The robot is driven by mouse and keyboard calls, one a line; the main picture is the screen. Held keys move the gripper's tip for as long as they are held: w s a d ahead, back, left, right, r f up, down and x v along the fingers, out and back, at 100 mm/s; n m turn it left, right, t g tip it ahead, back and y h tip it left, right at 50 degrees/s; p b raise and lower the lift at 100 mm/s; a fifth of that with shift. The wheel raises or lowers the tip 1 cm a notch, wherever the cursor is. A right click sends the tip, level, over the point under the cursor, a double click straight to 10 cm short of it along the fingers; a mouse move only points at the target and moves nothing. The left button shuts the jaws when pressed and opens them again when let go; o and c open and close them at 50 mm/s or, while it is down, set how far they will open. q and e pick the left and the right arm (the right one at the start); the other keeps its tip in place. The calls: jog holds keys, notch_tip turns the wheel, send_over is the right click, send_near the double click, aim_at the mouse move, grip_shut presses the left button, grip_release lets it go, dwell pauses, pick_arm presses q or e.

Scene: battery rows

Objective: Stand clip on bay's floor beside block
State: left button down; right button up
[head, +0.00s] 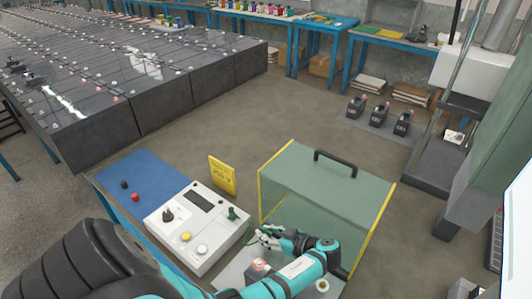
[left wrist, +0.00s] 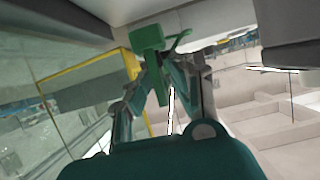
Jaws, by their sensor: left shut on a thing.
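My left gripper (head: 268,238) is at the left open side of the clear bay (head: 325,172), which has yellow edges and a green-tinted top. In the left wrist view my left gripper (left wrist: 160,72) is shut on the green clip (left wrist: 148,40), whose head sticks out past the fingertips. A small block with a pale and red top (head: 260,266) sits on the light grey plate in front of the bay, just below the gripper. I cannot tell whether the clip touches the bay floor. My right gripper is not in view.
A white control box (head: 197,228) with knobs and a green piece stands left of the bay, beside a blue mat (head: 145,180). A yellow sign (head: 222,175) stands behind it. The bay's top has a black handle (head: 335,162). Open floor lies beyond.

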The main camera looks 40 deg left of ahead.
pick_arm(q)
jog(key=shift+s, duration=0.3)
jog(key=shift+d+f, duration=0.1)
jog(key=shift+f, duration=0.25)
jog(key=shift+w+f, duration=0.1)
jog(key=shift+f, duration=1.4)
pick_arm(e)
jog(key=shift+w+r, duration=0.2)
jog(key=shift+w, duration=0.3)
pick_arm(q)
jog(key=c, duration=1.2)
grip_release()
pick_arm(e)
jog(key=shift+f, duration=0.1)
pick_arm(q)
jog(key=shift+r, duration=0.1)
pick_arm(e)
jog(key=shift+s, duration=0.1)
